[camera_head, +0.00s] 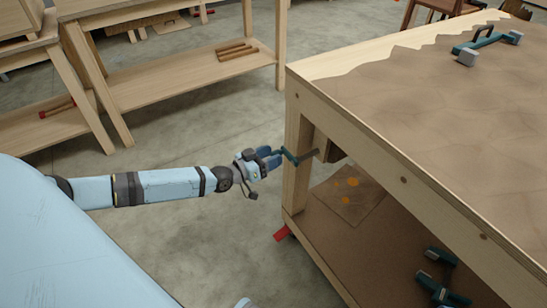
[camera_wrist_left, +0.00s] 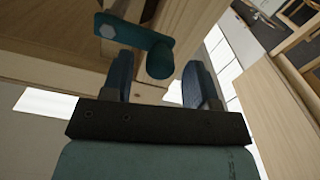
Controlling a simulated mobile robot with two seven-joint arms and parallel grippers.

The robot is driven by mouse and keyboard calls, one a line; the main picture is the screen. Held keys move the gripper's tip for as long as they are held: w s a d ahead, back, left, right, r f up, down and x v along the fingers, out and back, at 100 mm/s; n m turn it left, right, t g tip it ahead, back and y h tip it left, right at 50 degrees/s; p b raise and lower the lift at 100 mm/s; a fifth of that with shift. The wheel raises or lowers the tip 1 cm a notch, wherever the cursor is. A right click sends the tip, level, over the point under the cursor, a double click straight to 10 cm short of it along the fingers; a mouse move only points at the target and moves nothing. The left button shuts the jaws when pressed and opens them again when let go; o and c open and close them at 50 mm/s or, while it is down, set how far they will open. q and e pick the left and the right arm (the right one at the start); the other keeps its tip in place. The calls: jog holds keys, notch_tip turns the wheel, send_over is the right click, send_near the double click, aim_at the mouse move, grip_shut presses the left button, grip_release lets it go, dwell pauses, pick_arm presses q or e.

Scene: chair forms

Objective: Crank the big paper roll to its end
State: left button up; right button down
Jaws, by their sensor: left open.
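My left gripper (camera_head: 270,160) is at the near left corner of the workbench, its fingers pointing at the teal crank (camera_head: 293,156) by the table leg. In the left wrist view the open fingers (camera_wrist_left: 160,85) stand on either side of the crank's round handle (camera_wrist_left: 160,62). The crank's flat arm (camera_wrist_left: 133,34) runs left to a hex bolt. Brown paper (camera_head: 420,95) with a jagged edge covers the bench top.
The bench leg (camera_head: 297,165) stands close beside the crank. Teal clamps lie on the bench top (camera_head: 487,43) and lower shelf (camera_head: 440,285). A wooden side bench (camera_head: 180,80) stands behind. Open concrete floor (camera_head: 150,235) lies around my left arm.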

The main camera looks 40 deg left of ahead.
pick_arm(q)
jog(key=shift+w+d, duration=0.25)
jog(key=shift+w, duration=0.3)
pick_arm(e)
jog(key=shift+w+a+r, duration=0.1)
jog(key=shift+r, duration=0.4)
pick_arm(q)
jog(key=c, duration=0.9)
pick_arm(e)
jog(key=shift+f, duration=0.1)
pick_arm(q)
jog(key=shift+f, duration=0.15)
